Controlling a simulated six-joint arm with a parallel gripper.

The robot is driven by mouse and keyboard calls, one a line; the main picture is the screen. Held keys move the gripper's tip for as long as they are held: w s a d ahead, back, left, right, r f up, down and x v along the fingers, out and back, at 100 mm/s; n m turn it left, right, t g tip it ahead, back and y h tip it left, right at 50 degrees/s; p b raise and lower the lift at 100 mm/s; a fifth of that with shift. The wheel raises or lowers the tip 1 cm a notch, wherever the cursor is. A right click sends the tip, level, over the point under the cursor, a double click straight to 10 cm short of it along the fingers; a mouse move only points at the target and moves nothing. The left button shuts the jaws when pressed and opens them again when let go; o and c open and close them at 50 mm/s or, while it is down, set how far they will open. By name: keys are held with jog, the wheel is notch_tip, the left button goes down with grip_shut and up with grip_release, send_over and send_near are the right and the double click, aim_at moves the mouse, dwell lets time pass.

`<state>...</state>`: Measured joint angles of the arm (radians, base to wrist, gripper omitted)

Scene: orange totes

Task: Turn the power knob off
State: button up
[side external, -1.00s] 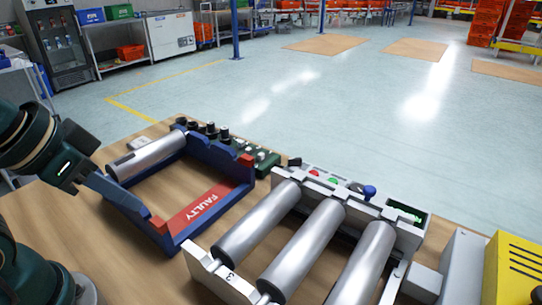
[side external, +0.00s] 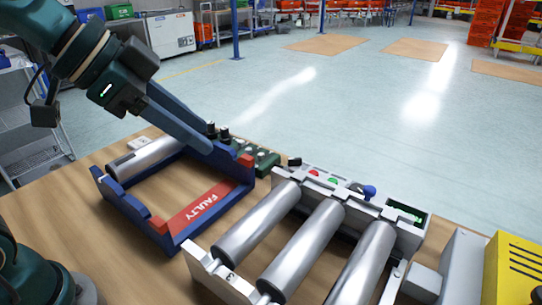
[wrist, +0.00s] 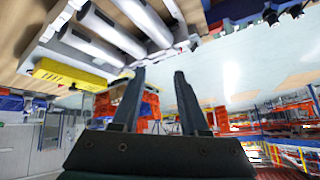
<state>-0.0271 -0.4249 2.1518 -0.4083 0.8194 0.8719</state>
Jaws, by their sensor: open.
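The grey roller unit's control panel (side external: 335,186) runs along its back edge, with a green and a red button. A black knob (side external: 294,162) sits at its left end and a blue-topped knob or lever (side external: 369,191) further right. I cannot tell which one is the power knob. My gripper (side external: 207,148) is above the back of the blue frame, left of the panel and apart from it, hiding some black knobs there. In the wrist view my gripper (wrist: 160,72) shows two separated fingers with nothing between them. The roller unit (wrist: 105,30) is at the upper left there.
A blue frame (side external: 130,205) with a red FAULTY plate (side external: 200,203) and one roller (side external: 145,158) stands left of the roller unit. Green and black knobs (side external: 255,155) line its back. A yellow box (side external: 515,270) is at the right. Open floor lies behind the table.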

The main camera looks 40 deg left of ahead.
jog(key=w+d+r+m+h, duration=0.1)
jog(key=w+m+h, duration=0.1)
jog(key=w, duration=0.7)
jog(key=h, duration=0.1)
send_over(293, 158)
jog(key=s+a, duration=0.2)
jog(key=s, duration=0.2)
notch_tip(293, 158, down, 10)
jog(key=shift+n+g, duration=0.3)
jog(key=shift+g, duration=0.1)
jog(key=f, duration=0.4)
jog(key=w+a+f, duration=0.1)
jog(key=f, duration=0.1)
jog(key=shift+f, duration=0.2)
jog(key=shift+x, duration=2.35)
grip_shut()
